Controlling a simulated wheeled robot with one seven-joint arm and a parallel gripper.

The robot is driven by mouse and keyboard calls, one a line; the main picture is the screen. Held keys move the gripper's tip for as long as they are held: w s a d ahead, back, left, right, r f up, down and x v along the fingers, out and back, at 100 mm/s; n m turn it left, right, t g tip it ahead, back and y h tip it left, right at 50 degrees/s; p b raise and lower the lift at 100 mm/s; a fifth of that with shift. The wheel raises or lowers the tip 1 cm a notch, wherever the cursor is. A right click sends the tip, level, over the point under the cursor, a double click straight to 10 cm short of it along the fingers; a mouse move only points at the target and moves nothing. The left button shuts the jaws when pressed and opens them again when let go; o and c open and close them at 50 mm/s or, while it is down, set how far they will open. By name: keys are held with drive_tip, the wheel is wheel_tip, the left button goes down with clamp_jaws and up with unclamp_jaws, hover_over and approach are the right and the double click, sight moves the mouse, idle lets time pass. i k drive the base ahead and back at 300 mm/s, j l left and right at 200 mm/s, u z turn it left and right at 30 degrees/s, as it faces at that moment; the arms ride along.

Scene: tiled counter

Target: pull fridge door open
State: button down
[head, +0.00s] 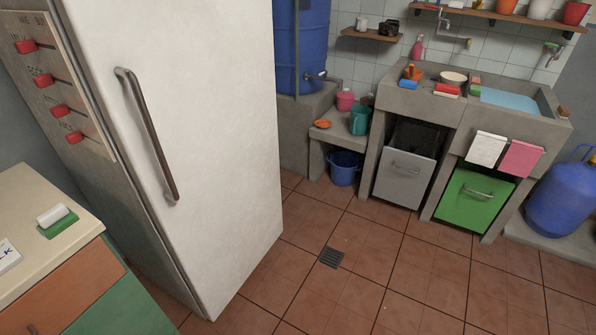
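The white fridge door (215,130) stands at the left in the head view and looks shut. A long dark vertical handle (150,140) is fixed near the door's left edge by a bracket at each end. The fridge's side faces left, in shadow. My gripper is not in view, and nothing touches the handle.
A low counter (30,225) with a green-and-white eraser (54,221) stands left of the fridge. A board with red sliders (40,80) is on the fridge's side. Tiled floor (370,270) with a drain (331,257) is clear to the right. A concrete sink unit (460,115) stands behind.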

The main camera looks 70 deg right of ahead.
sight(184, 91)
drive_tip(key=k+l+z, duration=0.15)
drive_tip(key=k+l, duration=0.2)
drive_tip(key=k+l+z, duration=0.1)
drive_tip(key=k+l, duration=0.2)
drive_tip(key=k+l+z, duration=0.15)
drive_tip(key=k+l, duration=0.15)
drive_tip(key=l, duration=0.15)
drive_tip(key=k+l+z, duration=0.15)
drive_tip(key=k+l, duration=0.15)
drive_tip(key=k+l+z, duration=0.15)
drive_tip(key=l, duration=0.4)
drive_tip(key=k+l, duration=0.2)
drive_tip(key=l, duration=0.15)
drive_tip(key=k+l, duration=0.2)
drive_tip(key=l, duration=0.15)
drive_tip(key=k+l, duration=0.25)
drive_tip(key=i, duration=0.5)
drive_tip(key=i+l+u, duration=0.15)
drive_tip(key=i, duration=0.4)
drive_tip(key=u, duration=1.8)
drive_tip(key=i+l, duration=0.05)
